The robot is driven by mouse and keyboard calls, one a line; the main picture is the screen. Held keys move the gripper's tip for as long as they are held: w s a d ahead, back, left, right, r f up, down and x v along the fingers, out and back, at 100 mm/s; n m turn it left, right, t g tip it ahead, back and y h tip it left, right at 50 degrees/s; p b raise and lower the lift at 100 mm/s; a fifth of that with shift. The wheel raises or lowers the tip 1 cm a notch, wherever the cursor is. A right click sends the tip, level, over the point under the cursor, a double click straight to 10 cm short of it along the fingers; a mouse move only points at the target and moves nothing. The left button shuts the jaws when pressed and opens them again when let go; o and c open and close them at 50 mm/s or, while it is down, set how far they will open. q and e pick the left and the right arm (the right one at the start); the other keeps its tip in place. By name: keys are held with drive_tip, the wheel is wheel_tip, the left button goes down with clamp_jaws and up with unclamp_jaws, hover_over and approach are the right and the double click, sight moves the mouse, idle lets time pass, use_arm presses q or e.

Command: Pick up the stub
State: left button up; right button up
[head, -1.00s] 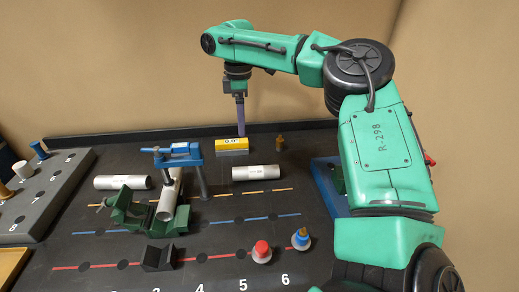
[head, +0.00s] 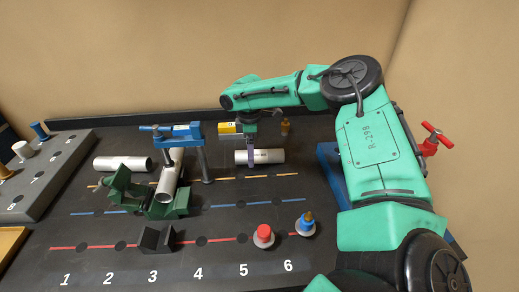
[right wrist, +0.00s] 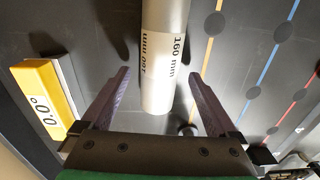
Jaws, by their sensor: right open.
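A short pale tube, which fits the stub, (head: 270,156) lies on the dark bench right of the blue clamp stand. In the right wrist view this tube (right wrist: 163,60) is printed "160 mm", and its near end shows between the jaws. My right gripper (head: 251,165) is over the tube's left part, pointing down. Its purple fingers (right wrist: 159,75) are open, one on each side of the tube, with a gap on both sides. I cannot tell exactly how far down the fingertips reach. My left gripper is not in view.
A yellow angle display (head: 229,128) and a brass piece (head: 285,126) stand behind the tube. A green vise (head: 128,190) holds another tube (head: 168,184) under the blue clamp stand (head: 186,131). A third tube (head: 122,164) lies left. Red (head: 263,235) and blue (head: 306,224) knobs stand in front.

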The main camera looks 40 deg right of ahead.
drive_tip(key=shift+f, duration=0.55)
drive_tip(key=shift+r, duration=0.1)
clamp_jaws()
drive_tip(key=shift+w, duration=0.1)
